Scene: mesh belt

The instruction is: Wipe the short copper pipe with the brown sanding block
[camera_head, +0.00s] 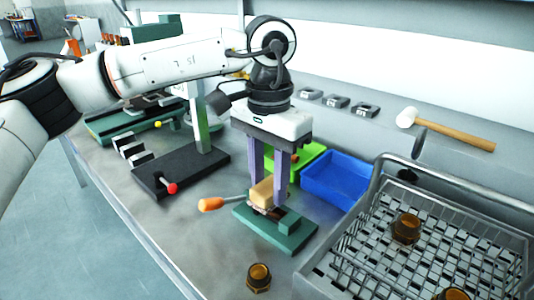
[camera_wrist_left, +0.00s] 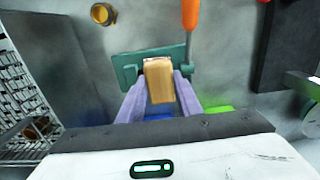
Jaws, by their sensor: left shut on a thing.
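My left gripper (camera_head: 267,186) points down and is shut on a tan-brown block (camera_head: 262,189), the sanding block. The block also shows between the fingers in the left wrist view (camera_wrist_left: 159,80). It is held directly over a green vise-like fixture (camera_head: 291,232), which also shows in the left wrist view (camera_wrist_left: 126,70). A small dark brown edge shows just under the block; I cannot tell if this is the copper pipe or whether the block touches it. The block and fingers hide most of that spot. My right gripper is out of view.
An orange handle (camera_head: 211,204) sticks out left of the fixture. A blue bin (camera_head: 335,180) and a green bin (camera_head: 309,158) stand behind. A wire basket (camera_head: 370,226) with brown fittings is at right. A brown fitting (camera_head: 258,279) stands in front. A mallet (camera_head: 455,132) lies behind.

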